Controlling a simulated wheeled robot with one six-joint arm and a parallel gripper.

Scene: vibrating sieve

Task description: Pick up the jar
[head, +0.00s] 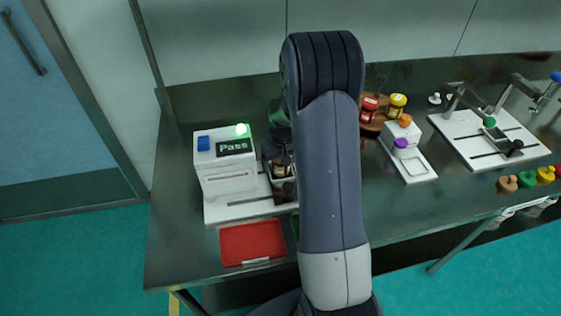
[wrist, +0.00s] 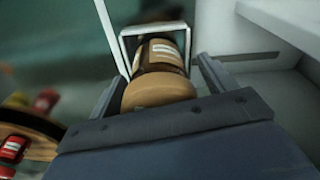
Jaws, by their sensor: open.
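The jar (wrist: 160,72) is in the wrist view, brown with a white label and a tan lid facing the camera. My gripper (wrist: 162,84) is open, with one finger on each side of the jar. Whether the fingers touch it I cannot tell. A thin pale metal frame surrounds the jar's far part. In the head view my gripper (head: 279,165) is at the right side of the white machine with the "Pass" display (head: 233,147). My arm hides much of that spot, and the jar is hard to make out there.
White machine walls (wrist: 235,35) stand close on the right in the wrist view. A red tray (head: 252,243) lies in front of the machine. A round wooden rack (head: 373,124) holds red and yellow jars right of my arm. White devices (head: 490,140) stand farther right.

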